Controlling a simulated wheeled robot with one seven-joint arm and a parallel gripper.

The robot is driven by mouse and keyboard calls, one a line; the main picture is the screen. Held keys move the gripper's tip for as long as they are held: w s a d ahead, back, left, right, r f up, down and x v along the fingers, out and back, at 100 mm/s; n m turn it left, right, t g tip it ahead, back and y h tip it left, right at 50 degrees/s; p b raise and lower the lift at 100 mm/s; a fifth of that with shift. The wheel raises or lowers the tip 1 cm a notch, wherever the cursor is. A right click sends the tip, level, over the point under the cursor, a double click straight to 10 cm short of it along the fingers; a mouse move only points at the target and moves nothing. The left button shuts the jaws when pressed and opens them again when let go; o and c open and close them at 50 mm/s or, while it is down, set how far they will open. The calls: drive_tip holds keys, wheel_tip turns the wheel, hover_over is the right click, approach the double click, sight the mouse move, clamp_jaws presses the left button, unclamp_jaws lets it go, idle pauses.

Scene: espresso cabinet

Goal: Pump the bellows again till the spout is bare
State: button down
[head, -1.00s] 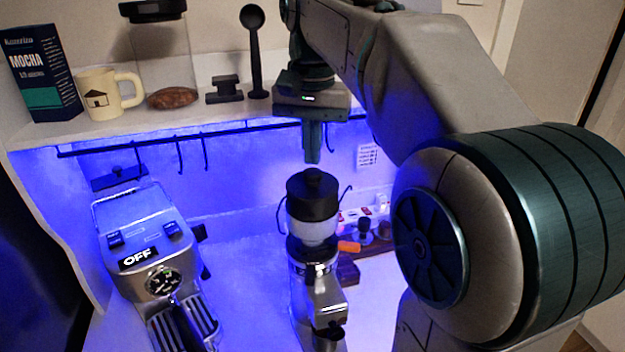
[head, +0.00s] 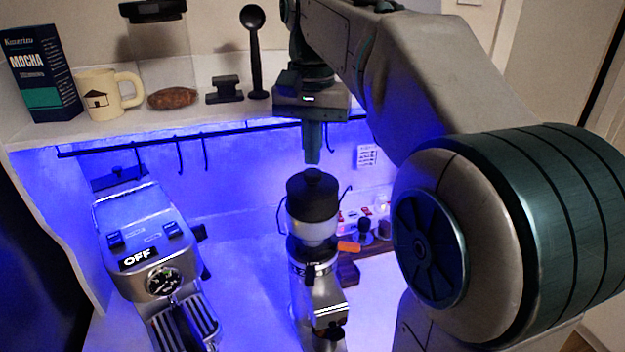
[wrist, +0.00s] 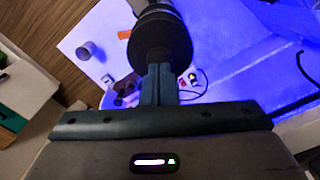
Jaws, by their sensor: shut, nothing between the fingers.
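The grinder (head: 318,290) stands on the counter at lower centre in the head view. Its black bellows (head: 312,198) with a small knob on top sits upright above a pale hopper (head: 313,232). My gripper (head: 312,160) hangs straight down just above the knob, with its fingers shut and empty. In the wrist view the fingers (wrist: 159,72) point at the dark round bellows top (wrist: 160,42). I cannot tell whether the tips touch the knob. The silver front of the grinder is cut by the lower edge of the head view, and I cannot tell what is on the spout.
An espresso machine (head: 150,250) reading OFF stands at left. Small items lie on a wooden stand (head: 347,272) behind the grinder.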

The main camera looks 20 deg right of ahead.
sight(313, 172)
drive_tip(key=shift+f+b, duration=1)
drive_tip(key=shift+f, duration=0.5)
idle(0.4)
drive_tip(key=shift+r, duration=0.1)
wheel_tip(313, 172, up, 7)
drive_tip(key=p, duration=0.6)
idle(0.4)
idle(1.1)
drive_tip(key=n, duration=0.1)
drive_tip(key=r+n, duration=0.1)
drive_tip(key=shift+a+n, duration=0.1)
drive_tip(key=shift+n, duration=0.3)
drive_tip(key=shift+f+n+b, duration=0.8)
drive_tip(key=shift+f+b, duration=0.4)
drive_tip(key=shift+f, duration=0.1)
drive_tip(key=shift+f+n+b, duration=0.8)
drive_tip(key=shift+f+b, duration=0.4)
drive_tip(key=shift+f, duration=0.1)
idle(0.4)
